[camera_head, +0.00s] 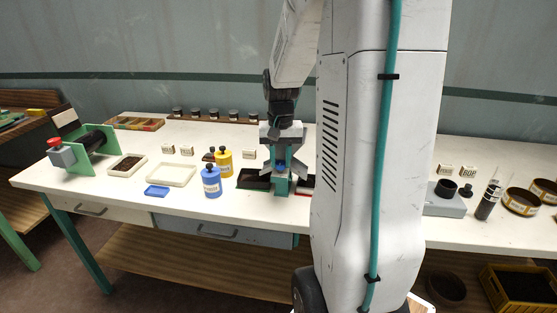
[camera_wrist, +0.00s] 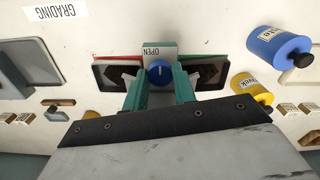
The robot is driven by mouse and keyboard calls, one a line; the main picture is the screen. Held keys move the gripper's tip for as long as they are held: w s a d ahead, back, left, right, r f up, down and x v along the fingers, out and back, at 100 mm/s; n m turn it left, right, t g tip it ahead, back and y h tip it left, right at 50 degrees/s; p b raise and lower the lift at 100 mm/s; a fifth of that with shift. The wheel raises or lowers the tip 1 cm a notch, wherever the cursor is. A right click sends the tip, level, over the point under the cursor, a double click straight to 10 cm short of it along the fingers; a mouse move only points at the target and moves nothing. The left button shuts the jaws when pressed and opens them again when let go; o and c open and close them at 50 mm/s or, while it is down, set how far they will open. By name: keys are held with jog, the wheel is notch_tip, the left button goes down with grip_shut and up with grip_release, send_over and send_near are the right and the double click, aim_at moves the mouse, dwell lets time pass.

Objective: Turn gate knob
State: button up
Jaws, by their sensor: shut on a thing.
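The gate knob (camera_wrist: 159,72) is a round blue knob with a pale mark. It sits beside a plate labelled OPEN (camera_wrist: 159,48) in the wrist view. My gripper (camera_wrist: 160,82) has its two green fingers on either side of the knob and is shut on it. In the head view my gripper (camera_head: 283,160) points down at the table, with a bit of the blue knob (camera_head: 281,163) showing between the fingers. A dark tray with a green edge (camera_head: 254,179) and one with a red edge (camera_head: 305,183) flank the knob.
A blue bottle (camera_head: 211,182) and a yellow bottle (camera_head: 224,163) stand left of my gripper. A white tray (camera_head: 171,174) and a green-framed drum (camera_head: 93,142) are further left. My arm hides the table to the right of the gripper.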

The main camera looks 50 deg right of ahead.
aim_at(281, 163)
jog(key=o, duration=1)
jog(key=shift+s+d, duration=0.1)
jog(key=shift+s, duration=0.05)
notch_tip(281, 163, up, 8)
jog(key=shift+f, duration=0.1)
